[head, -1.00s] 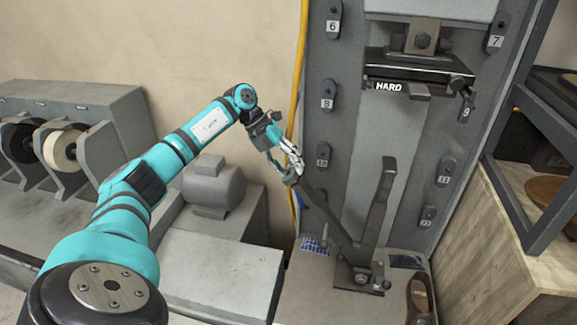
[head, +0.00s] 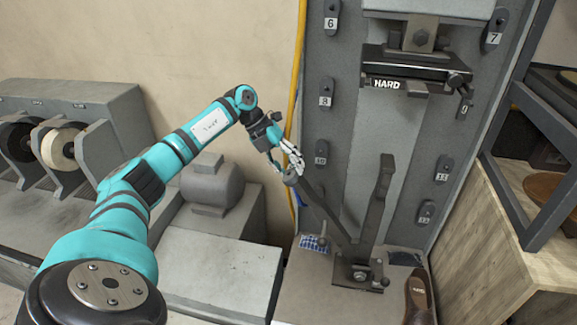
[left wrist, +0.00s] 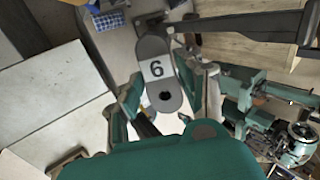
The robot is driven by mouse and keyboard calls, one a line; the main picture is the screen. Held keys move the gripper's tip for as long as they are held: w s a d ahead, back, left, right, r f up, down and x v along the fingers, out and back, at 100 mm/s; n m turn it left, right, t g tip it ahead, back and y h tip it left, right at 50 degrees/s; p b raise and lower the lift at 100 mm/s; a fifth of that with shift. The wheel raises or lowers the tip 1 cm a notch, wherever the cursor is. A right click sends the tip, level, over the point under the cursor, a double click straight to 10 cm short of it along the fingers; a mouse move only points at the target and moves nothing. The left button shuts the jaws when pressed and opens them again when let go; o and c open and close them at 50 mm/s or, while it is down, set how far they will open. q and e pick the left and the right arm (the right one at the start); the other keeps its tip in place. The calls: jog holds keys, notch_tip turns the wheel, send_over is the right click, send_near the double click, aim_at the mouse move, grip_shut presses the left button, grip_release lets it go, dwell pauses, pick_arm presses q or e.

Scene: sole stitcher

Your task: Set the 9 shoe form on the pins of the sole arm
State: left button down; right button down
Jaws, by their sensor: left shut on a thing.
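The 9 shoe form (left wrist: 153,45) is a dark grey rounded plate with a hole. In the head view my left gripper (head: 293,168) is at the upper left end of the V-shaped sole arm (head: 328,212).
Other numbered forms, such as the 8 form (head: 326,92), hang on the grey panel (head: 345,130). A yellow pipe (head: 298,70) runs just behind my gripper. A brown shoe (head: 419,295) stands at the sole arm's base. A wooden cabinet (head: 480,225) is at the right.

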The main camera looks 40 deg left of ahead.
pick_arm(q)
jog(key=shift+d, duration=0.1)
dwell(0.3)
jog(key=c, duration=0.7)
grip_release()
jog(key=shift+f, duration=0.15)
jog(key=shift+c, duration=0.2)
jog(key=v, duration=1.2)
